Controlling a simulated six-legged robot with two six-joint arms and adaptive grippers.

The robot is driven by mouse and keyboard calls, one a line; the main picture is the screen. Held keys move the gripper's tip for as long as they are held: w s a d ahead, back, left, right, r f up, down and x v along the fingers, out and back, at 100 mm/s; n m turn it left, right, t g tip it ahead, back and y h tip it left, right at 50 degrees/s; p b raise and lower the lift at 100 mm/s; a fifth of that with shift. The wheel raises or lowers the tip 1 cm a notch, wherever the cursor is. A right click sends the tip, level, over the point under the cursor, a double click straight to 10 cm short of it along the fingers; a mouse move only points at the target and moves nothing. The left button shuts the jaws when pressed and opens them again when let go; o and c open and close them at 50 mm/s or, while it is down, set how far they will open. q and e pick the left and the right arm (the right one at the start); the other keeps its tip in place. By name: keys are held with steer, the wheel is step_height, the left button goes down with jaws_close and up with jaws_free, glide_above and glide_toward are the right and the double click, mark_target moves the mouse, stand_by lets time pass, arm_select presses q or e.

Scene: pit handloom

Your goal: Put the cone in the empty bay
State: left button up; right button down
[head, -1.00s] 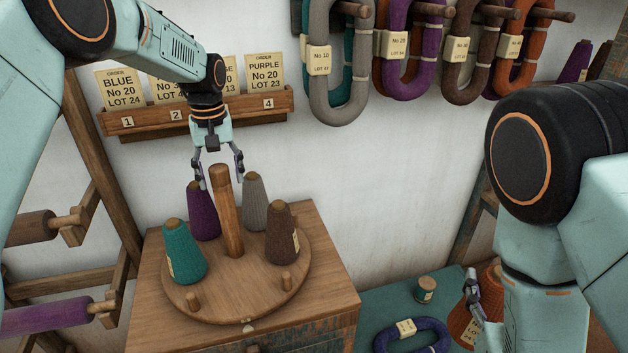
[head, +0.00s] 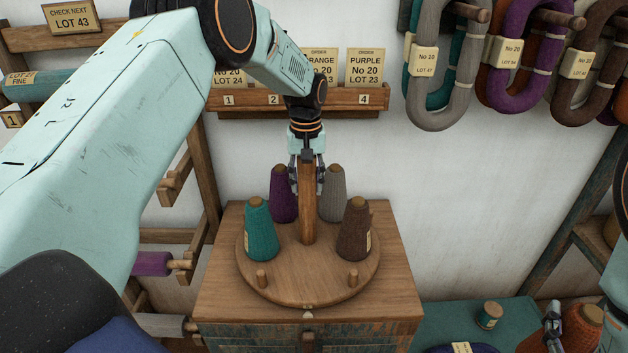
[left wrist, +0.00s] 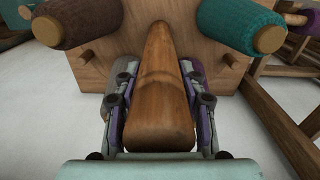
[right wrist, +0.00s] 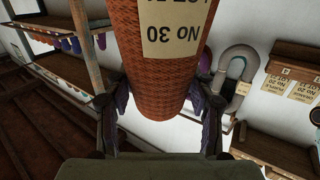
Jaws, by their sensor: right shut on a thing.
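An orange-brown cone (right wrist: 165,70) with a "No 30" label is between the fingers of my right gripper (right wrist: 160,112), which is shut on it. In the head view the cone (head: 582,328) is at the lower right, partly cut off, over the green surface. A round wooden turntable (head: 308,290) carries a teal cone (head: 261,230), a purple cone (head: 283,195), a grey cone (head: 333,193) and a brown cone (head: 355,230). Its two front pegs (head: 262,279) (head: 352,279) are bare.
The turntable sits on a wooden cabinet (head: 220,300). A green surface (head: 450,320) at right holds a small spool (head: 489,315) and a dark blue hank (head: 440,349). Hanks (head: 440,80) hang on wall pegs. A card rack (head: 300,100) is behind the left gripper.

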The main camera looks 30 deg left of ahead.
arm_select(q)
steer(key=shift+s+d+r, duration=0.15)
steer(key=shift+s, duration=0.05)
steer(key=shift+c, duration=1.4)
jaws_close()
steer(key=shift+w, duration=0.1)
